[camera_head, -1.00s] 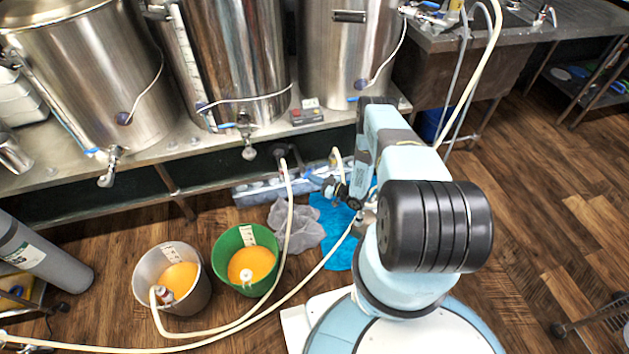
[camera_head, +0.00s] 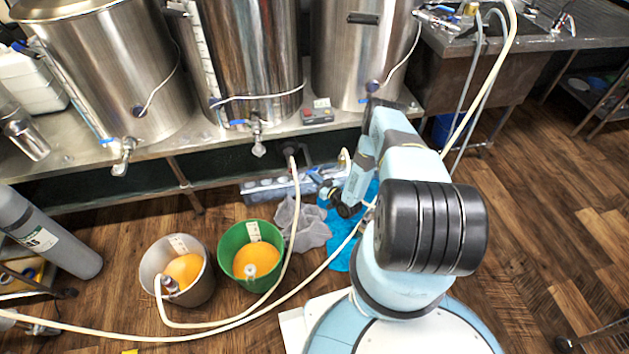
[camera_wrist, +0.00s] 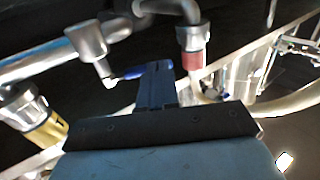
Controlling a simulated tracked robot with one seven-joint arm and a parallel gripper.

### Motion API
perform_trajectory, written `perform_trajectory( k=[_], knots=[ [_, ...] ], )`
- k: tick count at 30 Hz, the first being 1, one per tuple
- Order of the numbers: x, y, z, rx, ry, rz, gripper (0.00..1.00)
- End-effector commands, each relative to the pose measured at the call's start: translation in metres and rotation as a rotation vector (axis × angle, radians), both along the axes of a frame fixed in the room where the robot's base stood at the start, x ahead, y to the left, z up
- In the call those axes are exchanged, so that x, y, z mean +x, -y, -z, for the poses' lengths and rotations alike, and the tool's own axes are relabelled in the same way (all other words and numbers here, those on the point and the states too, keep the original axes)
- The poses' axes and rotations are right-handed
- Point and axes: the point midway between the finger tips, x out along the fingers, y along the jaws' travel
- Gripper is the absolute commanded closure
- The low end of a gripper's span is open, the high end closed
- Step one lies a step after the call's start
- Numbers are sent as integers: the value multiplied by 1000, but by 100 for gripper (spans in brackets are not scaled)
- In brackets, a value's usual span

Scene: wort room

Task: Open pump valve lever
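The pump valve lever (camera_wrist: 128,73) has a thin metal stem and a blue grip. It joins a metal valve body (camera_wrist: 88,42) on a pipe at the left of the wrist view. My gripper (camera_wrist: 157,78) is at the blue grip, its dark fingertip area overlapping it in the picture. I cannot tell whether they touch or whether the fingers are apart. In the head view my gripper (camera_head: 325,187) is low, by the pump area under the steel bench, and my arm partly hides the pump and lever there.
A pale hose (camera_head: 292,215) runs from the pump area toward a green bucket (camera_head: 235,276) and a grey bucket (camera_head: 203,293) on the floor. Another hose (camera_wrist: 285,103) curves right of my gripper. Steel kettles (camera_head: 250,60) stand on the bench (camera_head: 150,150). A blue cloth (camera_head: 340,255) lies below my arm.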

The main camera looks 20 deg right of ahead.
Motion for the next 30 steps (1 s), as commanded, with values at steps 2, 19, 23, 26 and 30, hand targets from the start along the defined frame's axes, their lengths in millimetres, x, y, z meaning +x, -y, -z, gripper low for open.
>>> perform_trajectory(
  k=[2, 19, 23, 26, 30],
  knots=[
    [4, -5, 0, 0, 0, -1, 100],
    [20, -15, 0, 0, 0, 0, 100],
    [21, -16, 0, 0, 0, 0, 100],
    [21, -16, 0, 0, 0, 0, 100],
    [21, -16, 0, 0, 1, 0, 100]
  ],
)
